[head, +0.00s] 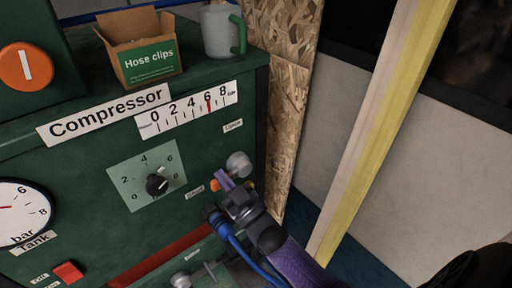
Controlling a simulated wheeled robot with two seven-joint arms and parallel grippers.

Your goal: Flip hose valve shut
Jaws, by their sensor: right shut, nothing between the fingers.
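The green compressor panel (100,165) fills the left of the head view. My right gripper (226,183) is in front of its lower right part, with the arm coming in from the bottom right. A grey round fitting (238,163) sits just above the gripper. A blue hose (231,238) runs below the gripper, and its upper end is partly hidden. My left gripper is not in view.
A hose clips box (148,57) and a grey mug (219,32) stand on top of the compressor. A black dial knob (157,184) is left of the gripper. A chipboard panel (289,100) and a yellow-edged post (385,125) stand to the right.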

